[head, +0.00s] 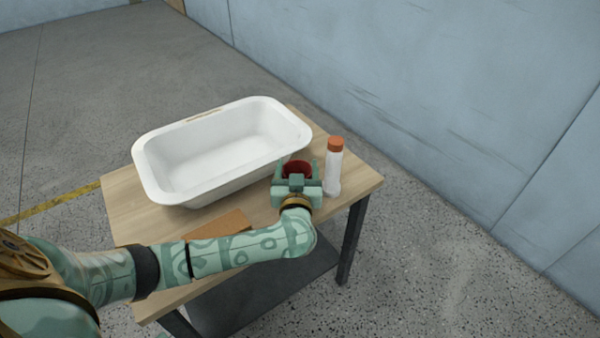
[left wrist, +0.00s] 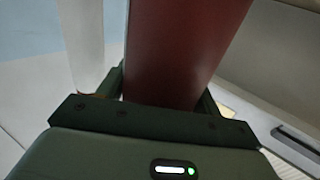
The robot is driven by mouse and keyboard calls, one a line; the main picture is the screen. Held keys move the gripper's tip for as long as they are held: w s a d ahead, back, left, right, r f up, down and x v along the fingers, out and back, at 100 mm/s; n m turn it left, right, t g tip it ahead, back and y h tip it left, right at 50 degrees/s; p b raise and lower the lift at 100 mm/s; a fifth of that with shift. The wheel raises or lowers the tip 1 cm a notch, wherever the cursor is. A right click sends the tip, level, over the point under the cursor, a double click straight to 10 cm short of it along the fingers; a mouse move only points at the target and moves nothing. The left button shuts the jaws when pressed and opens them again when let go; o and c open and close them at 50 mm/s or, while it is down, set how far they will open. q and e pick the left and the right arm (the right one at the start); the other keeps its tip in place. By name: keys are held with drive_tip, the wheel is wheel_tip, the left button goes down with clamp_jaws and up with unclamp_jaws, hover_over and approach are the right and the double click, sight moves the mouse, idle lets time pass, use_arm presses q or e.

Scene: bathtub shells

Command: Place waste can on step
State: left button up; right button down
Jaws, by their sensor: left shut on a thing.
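My left gripper (head: 297,178) is shut on a dark red can (head: 297,168), which I take to be the waste can. It is between the tub and the white bottle, over the right part of the table. The gripper hides most of the can in the head view, so I cannot tell if its base touches the table. In the left wrist view the red can (left wrist: 182,45) stands between the fingers. A flat brown block (head: 222,223), likely the step, lies on the table in front of the tub, partly behind my left forearm. My right gripper is not in view.
A white bathtub shell (head: 172,192) fills much of the wooden table (head: 122,222). A white bottle with an orange cap (head: 335,165) stands close right of my gripper. It also shows in the left wrist view (left wrist: 82,42). A blue-grey wall (head: 430,90) rises beyond the table.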

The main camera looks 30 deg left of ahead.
use_arm(q)
drive_tip(key=shift+r, duration=0.25)
drive_tip(key=shift+f, duration=0.2)
drive_tip(key=o, duration=1.2)
drive_tip(key=shift+c, duration=0.2)
